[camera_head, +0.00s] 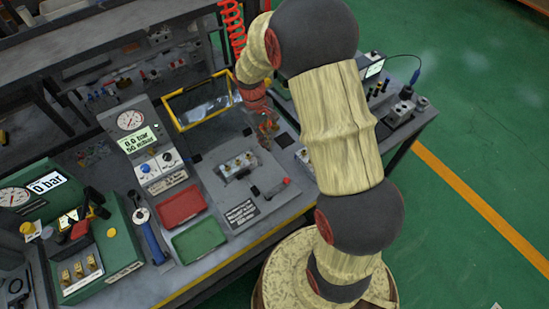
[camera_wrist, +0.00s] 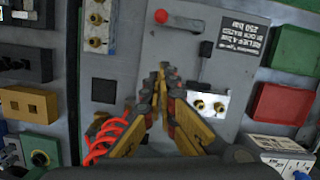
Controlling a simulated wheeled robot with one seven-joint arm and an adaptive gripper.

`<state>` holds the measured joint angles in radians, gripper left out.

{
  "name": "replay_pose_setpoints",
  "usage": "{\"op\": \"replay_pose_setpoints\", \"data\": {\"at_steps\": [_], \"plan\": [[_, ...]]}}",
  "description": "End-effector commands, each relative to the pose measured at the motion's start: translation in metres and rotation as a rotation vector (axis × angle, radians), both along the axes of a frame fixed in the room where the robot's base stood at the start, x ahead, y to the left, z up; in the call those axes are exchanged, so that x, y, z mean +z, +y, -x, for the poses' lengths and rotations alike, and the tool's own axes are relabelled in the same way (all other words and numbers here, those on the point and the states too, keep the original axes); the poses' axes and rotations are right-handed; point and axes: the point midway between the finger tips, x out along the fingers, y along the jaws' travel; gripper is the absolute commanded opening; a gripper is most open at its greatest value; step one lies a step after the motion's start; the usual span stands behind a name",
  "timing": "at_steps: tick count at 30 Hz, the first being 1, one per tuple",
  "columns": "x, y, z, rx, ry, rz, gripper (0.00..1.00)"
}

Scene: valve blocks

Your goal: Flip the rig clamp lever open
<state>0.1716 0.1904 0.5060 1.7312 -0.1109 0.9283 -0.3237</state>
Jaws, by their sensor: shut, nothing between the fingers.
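The clamp lever with a red knob (camera_head: 287,181) lies low on the grey rig plate (camera_head: 222,192), at its front right in the head view. In the wrist view the red knob (camera_wrist: 161,16) is at the top, on the end of a grey bar (camera_wrist: 184,21). A metal valve block (camera_head: 238,165) with several brass ports sits on the plate; in the wrist view the block (camera_wrist: 207,104) is right of the fingers and partly hidden by them. My gripper (camera_head: 267,128) is shut and empty, apart from the lever, behind it in the head view. Its fingertips (camera_wrist: 163,70) point toward the knob.
A black post (camera_wrist: 206,68) stands between lever and block. A label plate (camera_head: 241,214), red tray (camera_head: 181,206) and green tray (camera_head: 199,239) lie left of the lever. A yellow-rimmed bin (camera_head: 198,101) stands behind. A red coiled hose (camera_wrist: 103,138) shows beside my gripper.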

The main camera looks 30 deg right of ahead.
Motion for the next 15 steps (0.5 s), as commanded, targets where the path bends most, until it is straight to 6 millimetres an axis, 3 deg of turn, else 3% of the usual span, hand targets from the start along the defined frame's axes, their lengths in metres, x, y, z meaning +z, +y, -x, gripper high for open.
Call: {"op": "replay_pose_setpoints", "data": {"at_steps": [15], "plan": [[-0.092,-0.005,0.022,-0.001,0.004,-0.001,0.00]]}}
